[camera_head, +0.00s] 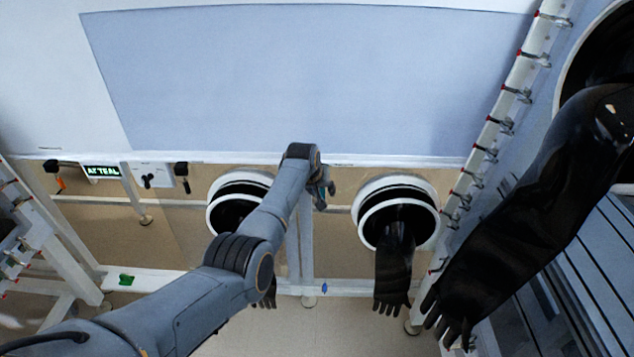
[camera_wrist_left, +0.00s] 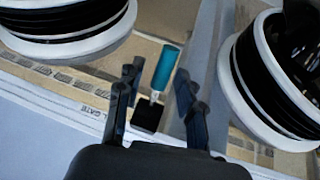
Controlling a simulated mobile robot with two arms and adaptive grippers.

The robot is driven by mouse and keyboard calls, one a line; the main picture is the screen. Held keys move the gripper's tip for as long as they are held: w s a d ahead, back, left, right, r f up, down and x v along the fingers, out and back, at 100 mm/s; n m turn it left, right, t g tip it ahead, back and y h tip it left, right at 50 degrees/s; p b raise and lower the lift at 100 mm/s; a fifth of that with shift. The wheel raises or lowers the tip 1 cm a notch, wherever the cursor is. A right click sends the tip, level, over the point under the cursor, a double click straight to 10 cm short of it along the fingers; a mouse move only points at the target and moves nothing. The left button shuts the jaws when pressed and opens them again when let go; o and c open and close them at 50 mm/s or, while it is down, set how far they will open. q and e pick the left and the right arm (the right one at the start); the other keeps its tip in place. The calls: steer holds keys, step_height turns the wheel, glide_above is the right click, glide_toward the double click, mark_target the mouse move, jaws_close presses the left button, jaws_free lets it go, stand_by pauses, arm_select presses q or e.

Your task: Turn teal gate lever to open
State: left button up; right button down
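The teal gate lever (camera_wrist_left: 167,67) shows in the left wrist view as a teal cylindrical handle on a thin metal stem, rising from a black block (camera_wrist_left: 148,115). My left gripper (camera_wrist_left: 157,76) is open, with one dark finger on each side of the handle and visible gaps to it. In the head view my left arm reaches to the panel edge between two round glove ports, and my left gripper (camera_head: 324,190) is small and partly hidden behind the wrist. The lever is hard to make out there. My right gripper is not in view.
Glove ports stand left (camera_head: 238,203) and right (camera_head: 398,212) of my gripper; a black glove (camera_head: 394,270) hangs from the right one. A large black glove (camera_head: 530,215) sticks out at right. A lit sign (camera_head: 102,171) reads "AT TEAL", near a black knob (camera_head: 148,181).

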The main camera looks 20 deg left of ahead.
arm_select(q)
steer(key=v, duration=1.1)
steer(key=shift+s+r, duration=0.15)
steer(key=shift+r, duration=0.1)
steer(key=shift+a, duration=0.1)
